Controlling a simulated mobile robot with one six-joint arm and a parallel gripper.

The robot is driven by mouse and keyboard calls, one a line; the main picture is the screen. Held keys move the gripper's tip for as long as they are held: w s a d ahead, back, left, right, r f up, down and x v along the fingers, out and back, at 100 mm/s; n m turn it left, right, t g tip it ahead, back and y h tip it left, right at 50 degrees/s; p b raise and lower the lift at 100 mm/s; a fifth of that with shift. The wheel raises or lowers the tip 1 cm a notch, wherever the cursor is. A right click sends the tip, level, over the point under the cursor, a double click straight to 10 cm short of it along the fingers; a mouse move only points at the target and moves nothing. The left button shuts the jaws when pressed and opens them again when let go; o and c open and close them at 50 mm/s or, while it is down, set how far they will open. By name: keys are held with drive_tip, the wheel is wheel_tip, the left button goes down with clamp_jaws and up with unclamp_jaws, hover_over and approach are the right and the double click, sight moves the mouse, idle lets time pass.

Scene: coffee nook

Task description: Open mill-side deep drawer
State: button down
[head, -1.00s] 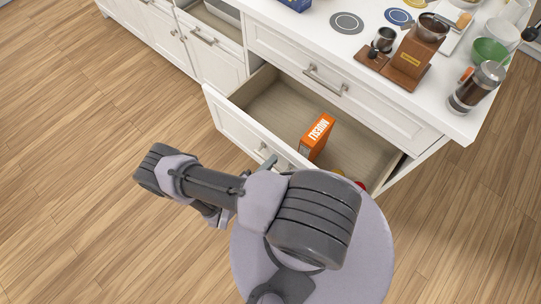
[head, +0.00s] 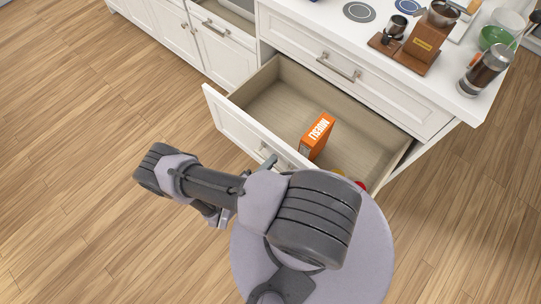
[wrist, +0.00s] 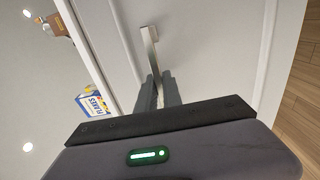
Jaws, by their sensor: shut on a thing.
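The deep drawer (head: 236,124) below the coffee mill (head: 418,42) stands well open, its inside in view. In the wrist view, the drawer's bar handle (wrist: 149,46) lies between the two fingers of my gripper (wrist: 154,82), which is shut on it. In the head view my gripper (head: 268,163) is at the drawer's front, partly hidden by my arm. An orange muesli box (head: 317,136) stands inside the drawer. Small red and yellow things beside it are mostly hidden by my arm.
A closed shallower drawer (head: 350,78) sits above the open one. Wood floor (head: 80,120) to the left is clear.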

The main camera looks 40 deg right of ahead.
drive_tip(key=shift+w, duration=0.1)
drive_tip(key=c, duration=1.5)
unclamp_jaws()
drive_tip(key=s+a+p, duration=0.1)
drive_tip(key=a, duration=1.6)
drive_tip(key=shift+s+a+p, duration=0.2)
drive_tip(key=shift+p, duration=0.15)
